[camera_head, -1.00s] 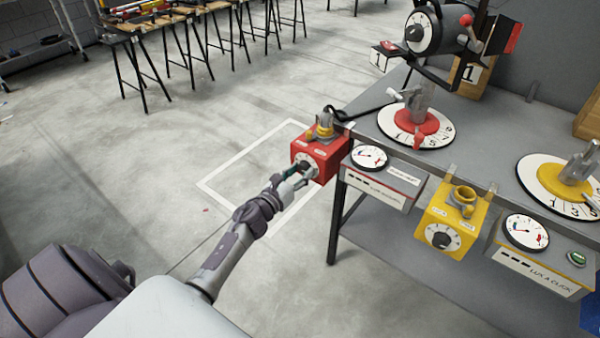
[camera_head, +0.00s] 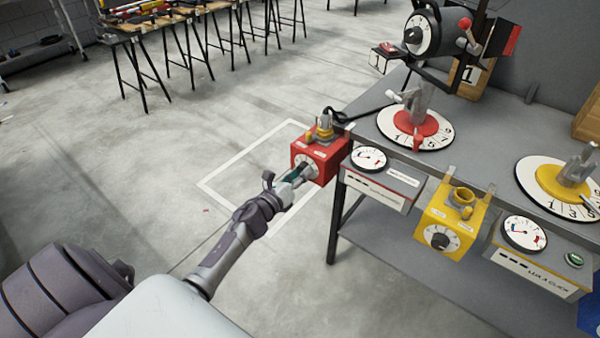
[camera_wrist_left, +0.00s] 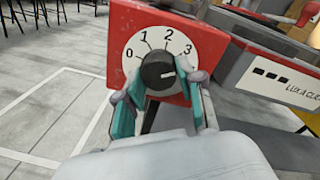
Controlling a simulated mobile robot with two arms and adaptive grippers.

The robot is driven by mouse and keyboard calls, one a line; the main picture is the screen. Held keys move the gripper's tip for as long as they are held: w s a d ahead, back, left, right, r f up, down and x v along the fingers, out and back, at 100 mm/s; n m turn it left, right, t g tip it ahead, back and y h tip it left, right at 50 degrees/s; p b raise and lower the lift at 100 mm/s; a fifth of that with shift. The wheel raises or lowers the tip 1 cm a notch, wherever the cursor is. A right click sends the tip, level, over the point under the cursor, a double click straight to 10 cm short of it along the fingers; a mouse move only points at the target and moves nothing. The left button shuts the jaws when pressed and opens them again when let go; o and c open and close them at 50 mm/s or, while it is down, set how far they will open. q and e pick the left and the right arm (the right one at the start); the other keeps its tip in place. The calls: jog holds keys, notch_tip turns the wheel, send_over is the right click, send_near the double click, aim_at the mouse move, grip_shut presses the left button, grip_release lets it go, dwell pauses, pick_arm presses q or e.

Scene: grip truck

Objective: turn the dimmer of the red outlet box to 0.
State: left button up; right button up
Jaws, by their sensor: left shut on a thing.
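The red outlet box (camera_head: 327,160) hangs at the left end of the workbench; it also fills the upper middle of the left wrist view (camera_wrist_left: 207,47). Its white dial shows 0, 1, 2 and 3 around a black dimmer knob (camera_wrist_left: 157,70). A pale mark on the knob points right, roughly toward the 3 side. My left gripper (camera_head: 297,177) is shut on the knob, its teal-padded fingers (camera_wrist_left: 160,88) on either side of it. In the head view the gripper hides part of the dial. My right gripper is not in view.
A yellow outlet box (camera_head: 461,212) hangs farther right on the bench (camera_head: 466,157). A meter box (camera_head: 378,188) is just right of the red box. A black cable (camera_head: 362,110) runs behind it.

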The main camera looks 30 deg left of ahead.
pick_arm(q)
jog(key=n+p, duration=0.1)
jog(key=n, duration=0.6)
jog(key=n+h+p, duration=0.1)
jog(key=n+p, duration=0.1)
jog(key=n, duration=0.6)
jog(key=n+p, duration=0.2)
jog(key=n, duration=0.5)
jog(key=shift+a+r+n+h, duration=0.2)
jog(key=shift+r+n+h, duration=0.1)
jog(key=shift+n, duration=1.9)
